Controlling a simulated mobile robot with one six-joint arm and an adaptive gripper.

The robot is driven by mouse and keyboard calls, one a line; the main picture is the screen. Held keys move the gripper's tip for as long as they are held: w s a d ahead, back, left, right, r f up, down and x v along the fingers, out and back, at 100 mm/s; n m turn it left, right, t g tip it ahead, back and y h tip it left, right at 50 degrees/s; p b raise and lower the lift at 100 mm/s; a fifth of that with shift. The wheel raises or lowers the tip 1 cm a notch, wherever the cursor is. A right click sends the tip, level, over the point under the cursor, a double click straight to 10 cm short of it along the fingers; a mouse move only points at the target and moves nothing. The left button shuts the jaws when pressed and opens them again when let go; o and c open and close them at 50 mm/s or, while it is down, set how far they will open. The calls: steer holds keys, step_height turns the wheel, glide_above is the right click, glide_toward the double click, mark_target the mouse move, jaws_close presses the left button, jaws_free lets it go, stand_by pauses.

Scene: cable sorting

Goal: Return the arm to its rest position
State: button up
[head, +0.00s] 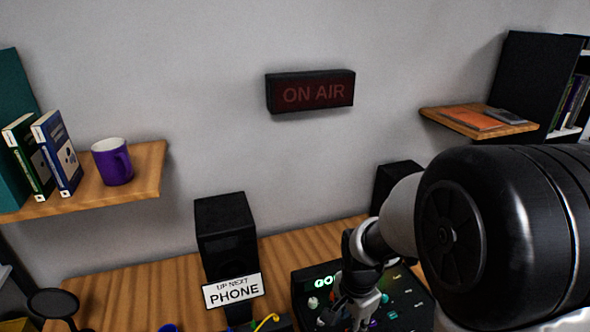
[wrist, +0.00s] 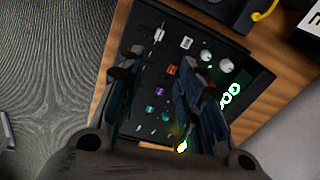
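My arm reaches in from the right in the head view, over a black panel (head: 408,312) on the wooden desk. My gripper (head: 357,305) hangs above the panel and hides part of it. In the wrist view my gripper (wrist: 163,78) has its two fingers apart, with nothing seen held between them. Between and beyond the fingers, the panel (wrist: 255,80) shows coloured sockets, pale knobs and green lit characters. I cannot tell how high the fingertips are above the panel.
A sign reading "UP NEXT PHONE" (head: 234,291) stands before a black speaker (head: 226,228). A yellow cable (head: 267,321) lies left of the panel. Shelves hold books (head: 55,153), a purple mug (head: 113,163) and flat items. An "ON AIR" box (head: 311,91) is on the wall.

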steer(key=s+d+r+n+t, duration=0.1)
steer(key=s+r+n+t, duration=0.2)
steer(key=s+r+n, duration=0.9)
steer(key=s+r, duration=0.6)
steer(key=shift+d+r+t, duration=0.25)
steer(key=shift+r+t, duration=0.1)
steer(key=shift+t, duration=0.05)
steer(key=shift+d, duration=0.1)
stand_by(0.8)
